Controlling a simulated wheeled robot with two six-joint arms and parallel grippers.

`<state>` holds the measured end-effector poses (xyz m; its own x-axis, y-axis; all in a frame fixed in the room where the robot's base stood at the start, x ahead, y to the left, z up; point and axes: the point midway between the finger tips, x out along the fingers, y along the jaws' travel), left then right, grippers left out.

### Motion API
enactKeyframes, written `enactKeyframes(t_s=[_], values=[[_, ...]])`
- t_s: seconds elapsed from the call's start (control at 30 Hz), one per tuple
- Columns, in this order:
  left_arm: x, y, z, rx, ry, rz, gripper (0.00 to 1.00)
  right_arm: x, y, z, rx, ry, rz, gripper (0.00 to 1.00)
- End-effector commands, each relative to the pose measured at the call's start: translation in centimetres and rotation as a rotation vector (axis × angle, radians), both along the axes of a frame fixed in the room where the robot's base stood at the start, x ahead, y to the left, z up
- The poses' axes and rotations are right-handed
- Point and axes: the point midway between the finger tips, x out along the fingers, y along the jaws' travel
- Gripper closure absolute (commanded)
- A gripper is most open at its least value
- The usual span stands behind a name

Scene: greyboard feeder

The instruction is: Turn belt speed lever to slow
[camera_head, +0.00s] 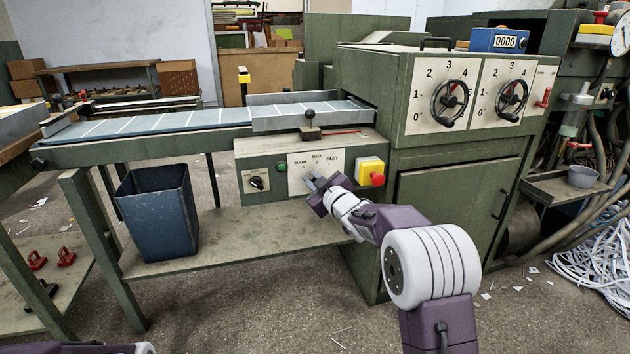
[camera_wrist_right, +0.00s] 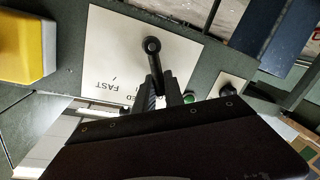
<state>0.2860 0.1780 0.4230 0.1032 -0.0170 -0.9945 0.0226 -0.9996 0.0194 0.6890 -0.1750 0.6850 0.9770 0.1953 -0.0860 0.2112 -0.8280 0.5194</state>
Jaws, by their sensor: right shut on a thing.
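The belt speed plate (camera_head: 325,156), marked SLOW, MED and FAST, is on the front of the green control box under the belt. In the right wrist view, which shows the plate upside down, the lever (camera_wrist_right: 152,46) has a round black end. My right gripper (camera_wrist_right: 160,92) is shut on its shaft. FAST is readable there and MED partly; SLOW is hidden. I cannot tell which mark the lever points at. My left gripper is out of view.
A yellow box with a red button (camera_head: 370,170) is right of the plate, and a black rotary knob (camera_head: 257,183) is left of it. A green button (camera_head: 281,166) is close by. A shelf (camera_head: 240,232) and a blue bin (camera_head: 157,215) are below.

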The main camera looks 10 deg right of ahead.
Motion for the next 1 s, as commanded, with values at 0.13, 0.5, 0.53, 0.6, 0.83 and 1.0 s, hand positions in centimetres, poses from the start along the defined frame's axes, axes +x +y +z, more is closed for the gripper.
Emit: enactKeyframes(t_s=[0.13, 0.5, 0.53, 0.6, 0.83, 1.0], values=[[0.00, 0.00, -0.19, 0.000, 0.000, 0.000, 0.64, -0.01, 0.23, -0.13, -0.036, -0.002, 0.002, 1.00], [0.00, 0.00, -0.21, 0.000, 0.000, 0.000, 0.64, -0.01, 0.29, -0.19, -0.054, -0.001, 0.001, 1.00], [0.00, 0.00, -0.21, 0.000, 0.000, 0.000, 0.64, -0.01, 0.29, -0.19, -0.054, -0.001, 0.001, 1.00], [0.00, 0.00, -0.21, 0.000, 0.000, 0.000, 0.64, -0.01, 0.28, -0.20, -0.054, -0.001, 0.001, 1.00], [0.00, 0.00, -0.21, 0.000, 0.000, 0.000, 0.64, -0.01, 0.27, -0.19, -0.053, -0.001, 0.001, 0.65], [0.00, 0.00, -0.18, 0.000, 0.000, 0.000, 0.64, -0.05, 0.24, -0.14, -0.052, -0.001, 0.000, 0.65]])
